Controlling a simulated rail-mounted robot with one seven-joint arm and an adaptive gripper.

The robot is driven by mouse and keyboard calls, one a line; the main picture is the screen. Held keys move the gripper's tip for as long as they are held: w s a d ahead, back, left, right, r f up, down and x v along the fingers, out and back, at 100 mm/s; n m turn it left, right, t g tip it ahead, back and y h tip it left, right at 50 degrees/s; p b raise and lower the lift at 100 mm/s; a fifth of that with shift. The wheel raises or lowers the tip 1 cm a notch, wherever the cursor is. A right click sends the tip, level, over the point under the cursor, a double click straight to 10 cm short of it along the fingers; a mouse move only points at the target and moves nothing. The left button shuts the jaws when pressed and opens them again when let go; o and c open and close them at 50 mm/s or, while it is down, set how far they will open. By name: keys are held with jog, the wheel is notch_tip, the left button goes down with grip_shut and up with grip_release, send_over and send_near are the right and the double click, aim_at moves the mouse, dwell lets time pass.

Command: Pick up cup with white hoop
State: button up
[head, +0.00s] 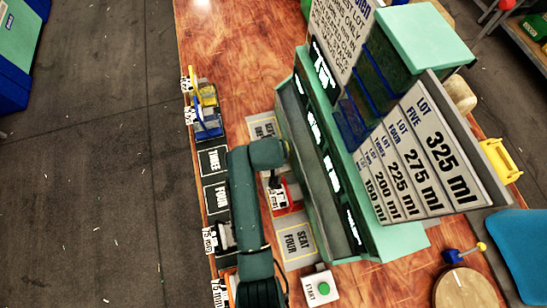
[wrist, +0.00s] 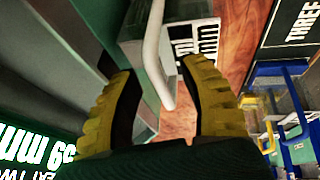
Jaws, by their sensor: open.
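The cup with the white hoop (wrist: 155,55) shows at the top of the wrist view, partly cut off by the frame. It is a pale grey box shape with a white label in black print (wrist: 196,42). My gripper (wrist: 158,72) is open, with its yellow, black-lined fingers on either side of the hoop's free end. The hoop reaches down between the fingertips; I cannot see clear contact. In the head view my arm hides the gripper. A cup with red parts and a white label (head: 278,197) shows beside my arm there; I cannot tell whether it is the same cup.
The green press (head: 305,150) with lit displays stands close on the left in the wrist view. Blue and yellow cups (head: 206,113) stand at the table's left edge, and a dark cup (head: 224,237) stands lower down. A START button (head: 322,288) sits near the front.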

grip_shut()
jog(key=shift+r, duration=0.1)
dwell(0.3)
